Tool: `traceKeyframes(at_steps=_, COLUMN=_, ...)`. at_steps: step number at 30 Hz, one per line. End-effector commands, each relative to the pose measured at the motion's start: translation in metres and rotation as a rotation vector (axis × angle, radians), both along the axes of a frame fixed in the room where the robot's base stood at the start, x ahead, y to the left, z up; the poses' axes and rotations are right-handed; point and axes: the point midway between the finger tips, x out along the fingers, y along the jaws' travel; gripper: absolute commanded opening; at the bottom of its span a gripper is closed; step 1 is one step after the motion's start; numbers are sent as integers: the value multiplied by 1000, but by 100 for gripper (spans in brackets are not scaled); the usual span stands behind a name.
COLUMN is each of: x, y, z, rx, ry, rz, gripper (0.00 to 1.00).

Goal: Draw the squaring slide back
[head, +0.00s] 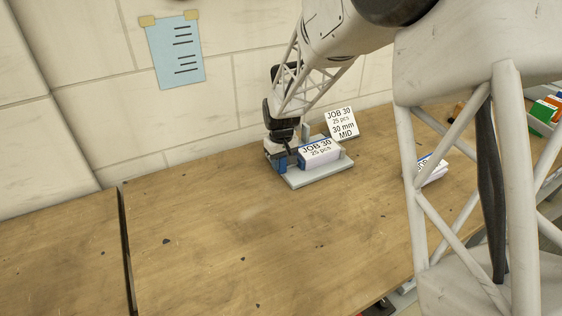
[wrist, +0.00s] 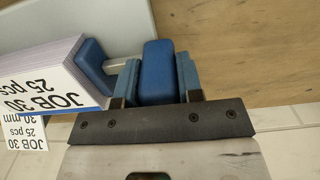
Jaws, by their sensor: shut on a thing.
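The squaring slide shows in the wrist view as a blue block (wrist: 158,62) between my fingers, with a further blue piece (wrist: 92,66) beside the paper stack. My gripper (wrist: 157,84) is shut on the blue block. In the head view my gripper (head: 284,148) is at the left end of a grey plate (head: 315,177), and largely hides the slide. A white paper stack (head: 320,153) labelled "JOB 30 25 pcs" lies on the plate. In the wrist view the stack (wrist: 50,72) is close by the blue piece; I cannot tell whether they touch.
A card (head: 342,123) reading "JOB 30 25 pcs 30 mm MID" stands behind the plate. Another labelled stack (head: 432,172) lies to the right, partly behind my arm. The wooden bench (head: 220,220) is clear in front and left. A tiled wall (head: 80,90) rises behind.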

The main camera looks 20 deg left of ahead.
Motion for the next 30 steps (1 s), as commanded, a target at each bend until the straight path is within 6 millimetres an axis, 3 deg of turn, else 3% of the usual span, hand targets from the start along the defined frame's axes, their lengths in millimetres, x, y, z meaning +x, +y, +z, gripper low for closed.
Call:
traceKeyframes(at_steps=7, x=-5, y=5, z=0, rx=0, ry=0, rz=2, gripper=0)
traceKeyframes(at_steps=18, x=-34, y=34, z=0, rx=0, ry=0, rz=1, gripper=0)
traceKeyframes(at_steps=28, x=-37, y=36, z=0, rx=0, ry=1, rz=1, gripper=0)
traceKeyframes(at_steps=29, x=-37, y=36, z=0, rx=0, ry=1, rz=1, gripper=38)
traceKeyframes(at_steps=30, x=-37, y=36, z=0, rx=0, ry=1, rz=1, gripper=45)
